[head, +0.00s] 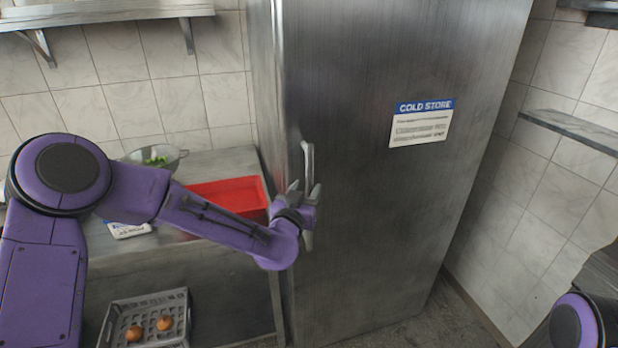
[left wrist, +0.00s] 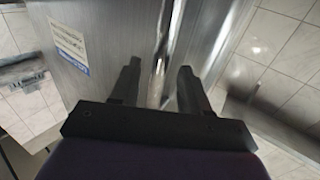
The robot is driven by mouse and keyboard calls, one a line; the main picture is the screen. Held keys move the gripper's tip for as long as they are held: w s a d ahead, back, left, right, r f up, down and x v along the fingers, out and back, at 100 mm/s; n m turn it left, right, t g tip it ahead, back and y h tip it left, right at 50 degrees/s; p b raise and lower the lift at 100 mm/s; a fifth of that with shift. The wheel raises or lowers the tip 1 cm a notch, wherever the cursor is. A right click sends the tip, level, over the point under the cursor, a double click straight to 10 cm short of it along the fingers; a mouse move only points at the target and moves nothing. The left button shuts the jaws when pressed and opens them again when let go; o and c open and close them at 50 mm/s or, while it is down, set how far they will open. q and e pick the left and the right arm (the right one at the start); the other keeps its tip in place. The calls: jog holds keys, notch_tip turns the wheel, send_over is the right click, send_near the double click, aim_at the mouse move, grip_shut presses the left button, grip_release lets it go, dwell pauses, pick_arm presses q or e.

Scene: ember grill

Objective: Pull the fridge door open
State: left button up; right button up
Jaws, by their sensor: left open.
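The fridge is a tall grey metal cabinet; its door (head: 400,200) carries a COLD STORE label (head: 422,122) and looks shut. A vertical bar handle (head: 308,160) runs along the door's left edge. My left gripper (head: 304,188) is at the handle's middle, its fingers pointing at the door. In the left wrist view the gripper (left wrist: 157,82) is open, with one finger on each side of the handle (left wrist: 160,60). I cannot tell whether either finger touches the bar. My right gripper is not in view; only part of my right arm shows at the lower right.
Left of the fridge, a metal table holds a red tray (head: 232,196) and a metal bowl (head: 168,156) with green food. A grey crate (head: 148,318) with round orange-brown items is below. Wall shelves hang at upper left (head: 100,14) and right (head: 575,132). Floor shows before the fridge.

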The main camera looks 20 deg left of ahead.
aim_at(308, 187)
pick_arm(q)
jog(key=w, duration=0.3)
jog(key=shift+w+p, duration=0.15)
jog(key=shift+p, duration=0.25)
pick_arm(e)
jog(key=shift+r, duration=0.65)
